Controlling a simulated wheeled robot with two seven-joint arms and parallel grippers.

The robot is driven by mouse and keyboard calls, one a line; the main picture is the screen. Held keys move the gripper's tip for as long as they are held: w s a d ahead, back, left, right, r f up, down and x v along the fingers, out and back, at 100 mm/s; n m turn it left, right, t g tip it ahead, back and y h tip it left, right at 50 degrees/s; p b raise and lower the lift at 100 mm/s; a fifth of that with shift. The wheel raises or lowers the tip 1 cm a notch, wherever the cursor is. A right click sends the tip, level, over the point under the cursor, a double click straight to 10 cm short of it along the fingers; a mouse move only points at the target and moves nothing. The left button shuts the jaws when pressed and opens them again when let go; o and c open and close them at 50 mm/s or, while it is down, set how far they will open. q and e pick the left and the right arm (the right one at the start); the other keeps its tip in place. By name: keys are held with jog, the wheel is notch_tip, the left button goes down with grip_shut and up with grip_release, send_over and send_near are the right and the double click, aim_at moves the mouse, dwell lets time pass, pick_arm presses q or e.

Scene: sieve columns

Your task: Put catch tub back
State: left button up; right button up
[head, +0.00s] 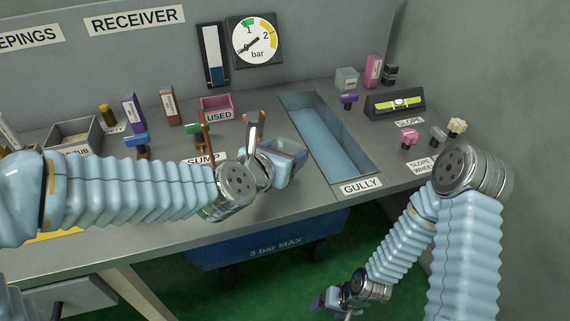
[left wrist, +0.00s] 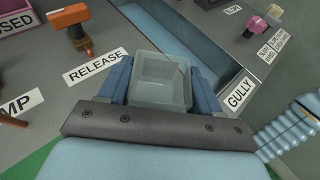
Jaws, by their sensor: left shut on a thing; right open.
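The catch tub (left wrist: 162,82), a small clear open-topped box, is held upright between the blue fingers of my left gripper (left wrist: 160,88) in the left wrist view. It looks empty. In the head view the tub (head: 290,150) shows beyond my left gripper (head: 280,165), beside the gully's left edge; I cannot tell whether it touches the bench. A grey open tray (head: 85,128) stands at the left of the bench, behind a label ending in "TUB" that my left arm partly covers. My right gripper (head: 333,302) is open and low, in front of the bench.
The blue-floored gully (head: 325,135) runs right of the tub. An orange-handled lever (left wrist: 78,30) stands near the RELEASE label. Several bottles and boxes line the back. A pink USED tray (head: 216,106) and a spirit level (head: 395,104) stand on the bench. A blue tank (head: 270,245) is below.

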pick_arm(q)
jog(key=shift+f, duration=0.85)
jog(key=shift+f+b, duration=0.2)
jog(key=shift+b, duration=0.15)
jog(key=o, duration=1.1)
jog(key=shift+c, duration=0.2)
